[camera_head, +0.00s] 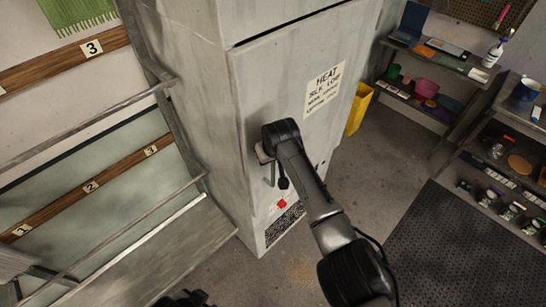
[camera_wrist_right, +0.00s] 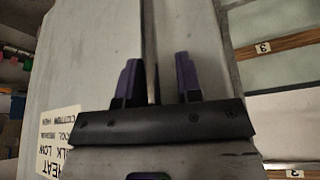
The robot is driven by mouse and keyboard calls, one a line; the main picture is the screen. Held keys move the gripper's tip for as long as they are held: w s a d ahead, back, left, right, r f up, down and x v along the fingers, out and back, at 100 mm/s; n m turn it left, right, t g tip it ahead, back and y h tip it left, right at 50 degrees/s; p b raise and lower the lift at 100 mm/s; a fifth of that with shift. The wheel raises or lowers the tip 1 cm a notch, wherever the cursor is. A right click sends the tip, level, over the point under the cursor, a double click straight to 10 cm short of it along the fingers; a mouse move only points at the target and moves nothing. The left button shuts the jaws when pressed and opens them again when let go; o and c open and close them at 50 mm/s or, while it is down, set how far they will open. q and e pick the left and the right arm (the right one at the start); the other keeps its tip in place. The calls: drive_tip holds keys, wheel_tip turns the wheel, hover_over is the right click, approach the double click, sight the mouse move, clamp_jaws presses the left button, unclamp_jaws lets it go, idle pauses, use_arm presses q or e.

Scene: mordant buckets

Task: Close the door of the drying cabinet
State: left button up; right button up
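The drying cabinet (camera_head: 185,110) is a tall grey unit in the middle of the head view. Its door (camera_head: 270,75) carries a heat label (camera_head: 324,90) and looks flush or nearly flush, with a dark seam along its top. My right gripper (camera_head: 266,160) is at the door's left side; the arm hides much of it there. In the right wrist view, the gripper's purple fingers (camera_wrist_right: 157,82) stand apart on either side of a thin upright strip. I cannot tell whether the strip is the handle or the door's edge. A dark part at the bottom edge may be my left gripper (camera_head: 185,299).
Wooden rails with number plates (camera_head: 90,186) run along the left, above a pale slab (camera_head: 150,262). A yellow object (camera_head: 358,108) stands to the cabinet's right. Loaded shelves (camera_head: 440,65) line the right wall. A dark mat (camera_head: 460,250) lies on the open floor.

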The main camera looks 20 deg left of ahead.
drive_tip(key=shift+o, duration=1.1)
drive_tip(key=shift+a+r, duration=0.1)
drive_tip(key=shift+a, duration=0.05)
drive_tip(key=shift+s+d+r, duration=0.1)
drive_tip(key=shift+d+r, duration=0.25)
drive_tip(key=shift+r, duration=0.15)
drive_tip(key=b+v, duration=0.1)
drive_tip(key=v, duration=1.1)
drive_tip(key=shift+s+r, duration=0.15)
drive_tip(key=shift+r, duration=0.2)
drive_tip(key=shift+a, duration=0.1)
